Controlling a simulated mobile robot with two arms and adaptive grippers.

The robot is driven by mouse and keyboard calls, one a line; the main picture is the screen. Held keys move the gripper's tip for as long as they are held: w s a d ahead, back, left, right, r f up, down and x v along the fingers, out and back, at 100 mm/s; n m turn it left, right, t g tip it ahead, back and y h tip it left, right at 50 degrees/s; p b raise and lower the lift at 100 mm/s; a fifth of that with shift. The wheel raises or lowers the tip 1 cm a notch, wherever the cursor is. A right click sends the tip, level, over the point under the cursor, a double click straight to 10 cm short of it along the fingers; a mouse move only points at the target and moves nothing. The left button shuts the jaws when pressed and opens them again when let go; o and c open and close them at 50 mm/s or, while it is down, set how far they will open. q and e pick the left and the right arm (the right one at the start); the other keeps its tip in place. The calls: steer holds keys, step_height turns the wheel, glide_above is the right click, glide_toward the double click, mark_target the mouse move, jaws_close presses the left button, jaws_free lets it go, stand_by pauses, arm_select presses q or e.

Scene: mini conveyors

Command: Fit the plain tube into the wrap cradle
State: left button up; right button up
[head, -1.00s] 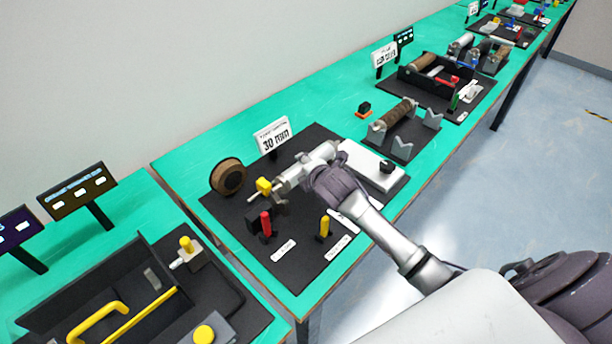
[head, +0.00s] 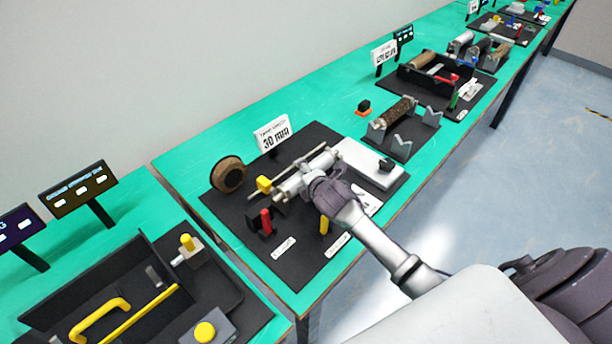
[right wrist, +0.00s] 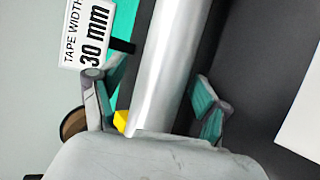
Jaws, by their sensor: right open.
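The plain tube (head: 291,188) is a smooth silver cylinder lying lengthwise over the black mat of the 30 mm station. It also shows large in the right wrist view (right wrist: 172,60). My right gripper (right wrist: 150,80) is open, with one teal-padded finger on each side of the tube and visible gaps between. In the head view its dark body (head: 330,190) covers the tube's near side. The cradle under the tube is mostly hidden, so I cannot tell how the tube is seated. My left gripper is out of view.
A thin rod with a yellow block (head: 264,184) lies behind the tube. A brown tape roll (head: 228,175) stands left. A red handle (head: 266,222) and yellow post (head: 324,225) stand in front. A white block (head: 365,160) is to the right, with a wrapped roll (head: 394,110) beyond.

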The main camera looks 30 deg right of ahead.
steer(key=shift+r, duration=0.1)
steer(key=shift+s+r, duration=0.15)
steer(key=shift+s, duration=0.25)
steer(key=v, duration=1.1)
